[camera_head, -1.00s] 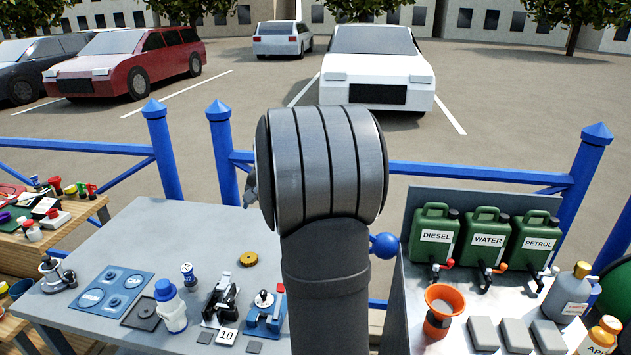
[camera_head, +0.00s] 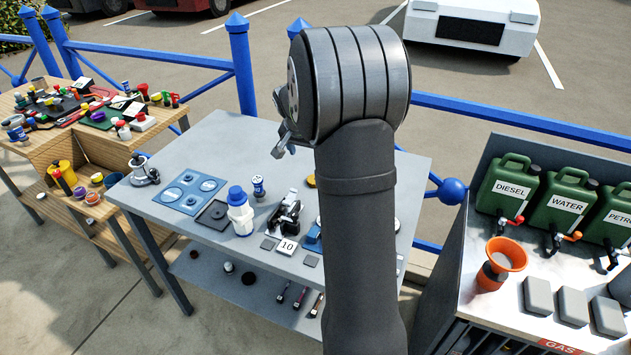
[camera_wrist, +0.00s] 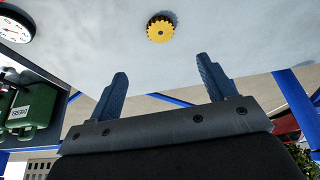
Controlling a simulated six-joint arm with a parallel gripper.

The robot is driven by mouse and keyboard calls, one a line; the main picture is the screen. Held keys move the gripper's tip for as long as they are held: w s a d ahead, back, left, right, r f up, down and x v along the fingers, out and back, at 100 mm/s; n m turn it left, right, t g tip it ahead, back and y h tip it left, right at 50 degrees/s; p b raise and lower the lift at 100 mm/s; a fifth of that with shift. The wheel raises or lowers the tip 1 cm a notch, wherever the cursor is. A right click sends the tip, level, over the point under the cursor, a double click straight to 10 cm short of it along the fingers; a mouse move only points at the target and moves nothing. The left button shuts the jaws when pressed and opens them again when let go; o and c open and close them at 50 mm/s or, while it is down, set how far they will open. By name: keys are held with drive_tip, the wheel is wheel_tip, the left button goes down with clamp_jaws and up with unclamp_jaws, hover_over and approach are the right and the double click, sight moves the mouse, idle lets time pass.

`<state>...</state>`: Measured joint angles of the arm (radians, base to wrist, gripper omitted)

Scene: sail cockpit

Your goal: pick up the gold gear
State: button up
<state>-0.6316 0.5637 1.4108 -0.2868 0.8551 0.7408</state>
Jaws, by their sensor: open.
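The gold gear (camera_wrist: 160,28) is a small yellow toothed disc with a dark centre hole, lying on the grey table (camera_wrist: 90,40). In the wrist view it sits beyond my fingertips, roughly centred between them. In the head view only a sliver of the gear (camera_head: 311,181) shows at the left edge of my arm, which hides the rest. My gripper (camera_wrist: 161,72) is open and empty, its two blue fingers apart and not touching the gear. In the head view a bit of the gripper (camera_head: 285,148) shows left of my wrist.
A blue-capped white bottle (camera_head: 240,212), a black device (camera_head: 286,212) and a "10" card (camera_head: 287,247) stand left of my arm. A round white dial (camera_wrist: 14,24) is at the wrist view's upper left. Green canisters (camera_head: 505,187) stand right. The table's back left is clear.

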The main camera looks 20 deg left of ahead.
drive_tip(key=x, duration=1.4)
drive_tip(key=shift+s+f, duration=0.1)
drive_tip(key=shift+f, duration=0.1)
drive_tip(key=c, duration=1.2)
drive_tip(key=shift+r, duration=0.15)
